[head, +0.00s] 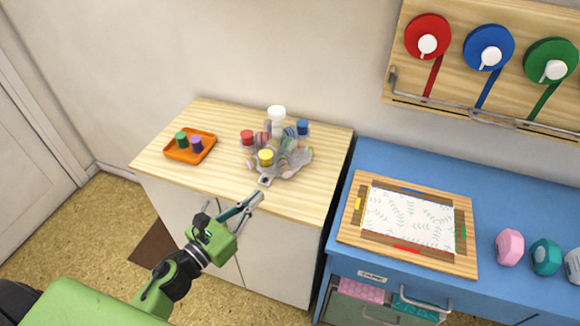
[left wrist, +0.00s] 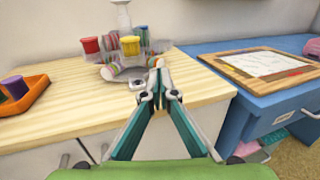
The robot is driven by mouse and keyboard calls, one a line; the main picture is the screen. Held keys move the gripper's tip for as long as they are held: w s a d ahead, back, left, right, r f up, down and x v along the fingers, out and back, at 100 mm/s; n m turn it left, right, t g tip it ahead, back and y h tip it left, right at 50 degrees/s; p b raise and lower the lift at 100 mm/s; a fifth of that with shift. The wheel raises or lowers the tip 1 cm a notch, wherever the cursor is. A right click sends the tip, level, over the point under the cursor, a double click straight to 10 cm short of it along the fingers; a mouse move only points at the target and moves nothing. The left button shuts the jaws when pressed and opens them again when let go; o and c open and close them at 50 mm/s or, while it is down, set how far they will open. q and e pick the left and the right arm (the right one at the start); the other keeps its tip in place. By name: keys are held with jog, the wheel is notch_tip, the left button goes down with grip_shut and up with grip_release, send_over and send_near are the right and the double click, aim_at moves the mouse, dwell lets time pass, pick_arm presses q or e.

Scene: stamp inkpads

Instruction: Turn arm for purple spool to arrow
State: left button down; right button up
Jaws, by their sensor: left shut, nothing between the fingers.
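The grey carousel (head: 294,162) stands on the wooden cabinet top, with a white-topped post (head: 277,113) and arms around it. Red (head: 247,137), yellow (head: 266,157) and blue (head: 302,127) spools stand on it. A small grey tab with a dark mark (head: 265,181) lies at its front; I cannot tell whether it is the arrow. The purple spool (head: 196,143) is in the orange tray (head: 176,157) beside a green spool (head: 181,139). My left gripper (head: 258,196) is shut and empty just in front of the tab; it also shows in the left wrist view (left wrist: 157,66).
A blue cabinet (head: 375,160) on the right bears a framed leaf-pattern sheet (head: 408,217) and several coloured knob-like blocks (head: 510,247). Ribbon reels (head: 428,37) hang on a wall board. Bare wood lies between tray and carousel.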

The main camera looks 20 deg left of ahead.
pick_arm(q)
jog(key=p, duration=0.4)
send_near(297, 161)
jog(key=shift+m, duration=0.3)
jog(key=x, duration=0.5)
jog(key=shift+w, duration=0.35)
jog(key=shift+w+d, duration=0.3)
jog(key=shift+w, duration=0.35)
jog(key=shift+f, duration=0.1)
